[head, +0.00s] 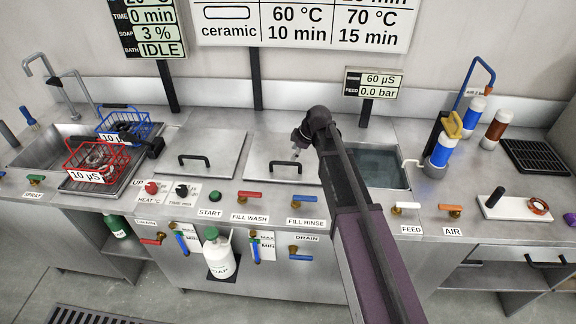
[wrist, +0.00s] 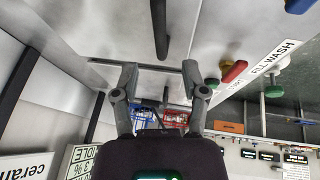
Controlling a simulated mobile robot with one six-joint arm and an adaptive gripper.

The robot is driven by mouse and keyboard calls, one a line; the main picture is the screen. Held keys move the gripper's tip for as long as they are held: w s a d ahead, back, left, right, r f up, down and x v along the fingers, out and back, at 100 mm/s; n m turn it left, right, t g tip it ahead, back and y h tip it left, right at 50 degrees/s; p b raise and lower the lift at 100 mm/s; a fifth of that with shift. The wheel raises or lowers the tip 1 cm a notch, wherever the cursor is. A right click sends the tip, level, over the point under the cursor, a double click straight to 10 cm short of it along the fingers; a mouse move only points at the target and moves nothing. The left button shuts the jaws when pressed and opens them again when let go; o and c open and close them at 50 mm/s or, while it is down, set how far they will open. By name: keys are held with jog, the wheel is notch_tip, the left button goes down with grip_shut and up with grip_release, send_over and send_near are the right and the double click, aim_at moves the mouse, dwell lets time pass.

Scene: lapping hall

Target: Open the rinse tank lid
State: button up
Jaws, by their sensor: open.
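The rinse tank lid (head: 262,145) is a flat steel plate, lying closed in the counter behind the FILL RINSE label. Its black bar handle (head: 285,166) shows in front of my arm's end in the head view. In the wrist view the handle (wrist: 159,28) is a dark bar at the top, and the lid (wrist: 115,25) fills the area around it. My gripper (wrist: 160,77) is open and empty, its two fingers apart, with the handle beyond the fingertips. In the head view my gripper (head: 299,145) is above the lid, partly hidden by my wrist.
A similar closed lid (head: 218,150) lies to the left. An open tank of water (head: 375,167) is to the right, beside a filter unit (head: 440,150). Red and blue baskets (head: 92,162) stand at the left. Valve levers (head: 308,208) line the front edge.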

aim_at(288, 163)
jog(key=shift+b+x, duration=2.65)
jog(key=shift+x, duration=0.55)
grip_shut()
